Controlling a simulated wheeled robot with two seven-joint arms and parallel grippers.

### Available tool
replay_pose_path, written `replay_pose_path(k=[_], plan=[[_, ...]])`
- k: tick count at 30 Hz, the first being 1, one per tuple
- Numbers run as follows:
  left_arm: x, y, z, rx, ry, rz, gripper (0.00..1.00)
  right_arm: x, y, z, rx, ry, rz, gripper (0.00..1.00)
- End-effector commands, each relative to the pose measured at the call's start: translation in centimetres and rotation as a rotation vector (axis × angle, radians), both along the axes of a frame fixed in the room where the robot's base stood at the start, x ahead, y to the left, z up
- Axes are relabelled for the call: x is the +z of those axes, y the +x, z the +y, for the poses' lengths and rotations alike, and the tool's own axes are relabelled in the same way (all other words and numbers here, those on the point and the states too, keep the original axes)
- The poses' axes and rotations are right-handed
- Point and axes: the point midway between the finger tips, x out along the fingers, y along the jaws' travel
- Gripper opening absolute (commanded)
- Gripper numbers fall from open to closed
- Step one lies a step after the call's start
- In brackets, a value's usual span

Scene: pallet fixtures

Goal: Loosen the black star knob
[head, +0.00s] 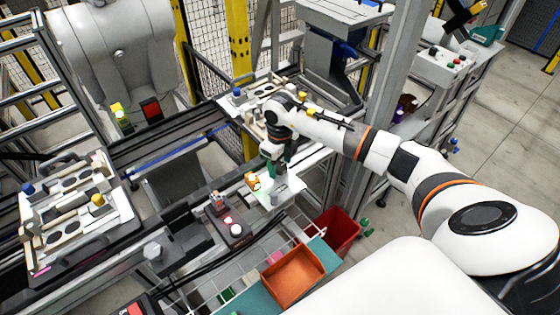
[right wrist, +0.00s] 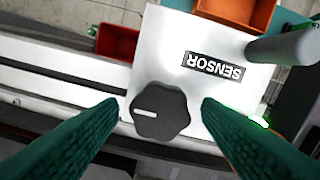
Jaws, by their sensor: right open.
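The black star knob (right wrist: 160,112) has a lobed rim and a white line on its top. In the right wrist view it sits at the edge of a white plate (right wrist: 185,45) labelled SENSOR. My right gripper (right wrist: 161,104) is open, with one green finger on each side of the knob and a visible gap on both sides. In the head view my right gripper (head: 272,170) points down over the white plate (head: 290,188). The knob is hard to make out there. My left gripper is not in view.
A grey post (right wrist: 285,46) stands on the right of the plate in the wrist view. An orange bin (head: 293,276) and a red bin (head: 338,232) are near the plate. A pallet fixture (head: 75,210) stands at the left, and a grey upright post (head: 365,120) is close to my right arm.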

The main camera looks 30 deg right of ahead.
Motion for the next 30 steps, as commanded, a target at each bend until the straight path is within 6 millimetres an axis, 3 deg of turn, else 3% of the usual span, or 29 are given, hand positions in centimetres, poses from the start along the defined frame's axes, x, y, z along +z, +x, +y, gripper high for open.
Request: replay_pose_path(k=[3,11,20,30], plan=[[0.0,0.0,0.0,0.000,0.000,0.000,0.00,0.0,0.0,0.0,0.000,0.000,0.000,0.55],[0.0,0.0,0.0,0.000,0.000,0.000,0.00,0.0,0.0,0.0,0.000,0.000,0.000,0.14],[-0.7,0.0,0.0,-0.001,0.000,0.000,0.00,0.0,0.1,-0.1,0.038,-0.001,-0.001,0.14],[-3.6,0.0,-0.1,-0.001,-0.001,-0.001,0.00,-0.3,0.1,-0.1,0.261,-0.002,-0.003,0.14]])
